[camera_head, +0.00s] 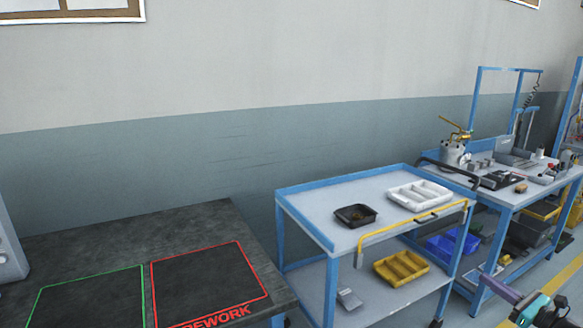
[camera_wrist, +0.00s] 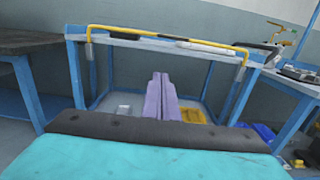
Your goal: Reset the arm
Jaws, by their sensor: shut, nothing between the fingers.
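My gripper (camera_wrist: 160,76) shows in the wrist view as two purple fingers lying side by side with no gap and nothing between them. They point forward at the open side of a blue-framed cart. In the head view, my gripper (camera_head: 484,278) shows at the lower right, in front of the cart and the bench behind it. It appears apart from both. The rest of my arm is mostly cut off by the picture's edge.
The cart (camera_head: 325,203) carries a black tray (camera_head: 355,215) and a white divided tray (camera_head: 419,195); a yellow bin (camera_head: 400,268) sits on its lower shelf. A cluttered blue bench (camera_head: 508,196) stands right. A dark table (camera_head: 120,235) with green and red outlined areas stands left.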

